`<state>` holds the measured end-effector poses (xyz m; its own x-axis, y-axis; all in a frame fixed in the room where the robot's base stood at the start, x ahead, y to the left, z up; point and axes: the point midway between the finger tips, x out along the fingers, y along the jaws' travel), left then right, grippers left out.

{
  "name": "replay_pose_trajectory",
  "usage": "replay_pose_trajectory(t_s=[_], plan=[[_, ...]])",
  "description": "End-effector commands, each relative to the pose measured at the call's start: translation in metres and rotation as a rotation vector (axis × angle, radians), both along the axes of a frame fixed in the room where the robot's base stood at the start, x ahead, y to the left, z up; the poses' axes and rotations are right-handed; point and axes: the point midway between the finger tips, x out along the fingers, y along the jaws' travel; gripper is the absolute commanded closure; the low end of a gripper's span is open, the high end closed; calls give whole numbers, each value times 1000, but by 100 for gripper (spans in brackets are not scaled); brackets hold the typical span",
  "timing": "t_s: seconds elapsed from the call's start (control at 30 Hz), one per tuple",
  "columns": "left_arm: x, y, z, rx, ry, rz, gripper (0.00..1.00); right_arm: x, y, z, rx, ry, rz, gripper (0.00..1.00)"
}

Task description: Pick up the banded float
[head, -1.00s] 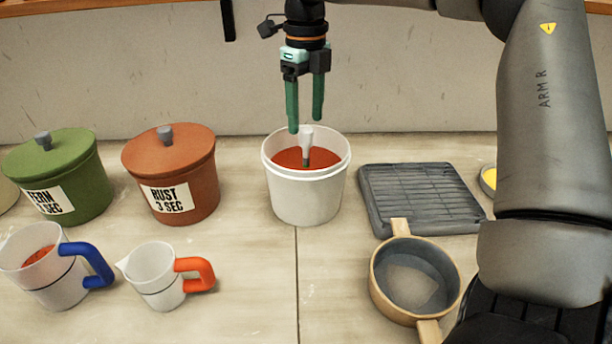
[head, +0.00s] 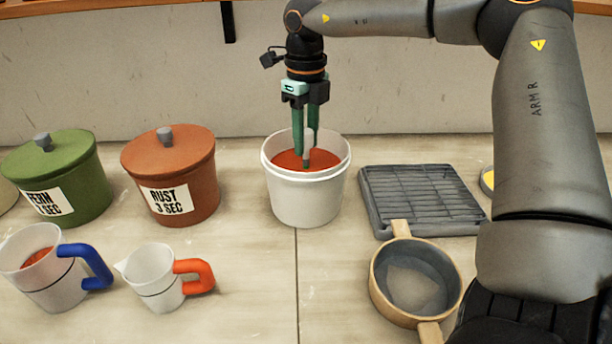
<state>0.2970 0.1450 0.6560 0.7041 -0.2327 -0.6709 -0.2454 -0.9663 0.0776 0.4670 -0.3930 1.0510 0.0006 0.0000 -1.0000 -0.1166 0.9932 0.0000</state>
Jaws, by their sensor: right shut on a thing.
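The float (head: 307,146) stands upright in the rust-red liquid of the white bucket (head: 306,204). Its upper part is pale and its lower end is dark; a band is hard to make out. My right gripper (head: 306,150) points straight down into the bucket's mouth. Its green fingers are shut on the float's pale upper part and partly cover it. The float's lower end is in or at the liquid. My left gripper is not in view.
Left of the bucket stand a rust lidded pot (head: 170,180), a green lidded pot (head: 62,180), a blue-handled jug (head: 45,270) and an orange-handled jug (head: 158,280). Right are a grey ribbed rack (head: 420,198) and a wooden-handled pan (head: 415,280). The front middle counter is clear.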

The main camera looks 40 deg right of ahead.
Motion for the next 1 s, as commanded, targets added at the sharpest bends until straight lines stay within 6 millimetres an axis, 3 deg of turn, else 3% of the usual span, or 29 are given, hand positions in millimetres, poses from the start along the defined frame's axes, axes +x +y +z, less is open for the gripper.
replay_pose_trajectory(t_s=[0.23,1.0], plan=[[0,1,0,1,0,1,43,0,0,0,0,0,0,100],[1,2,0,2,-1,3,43,0,0,0,0,0,0,100]])
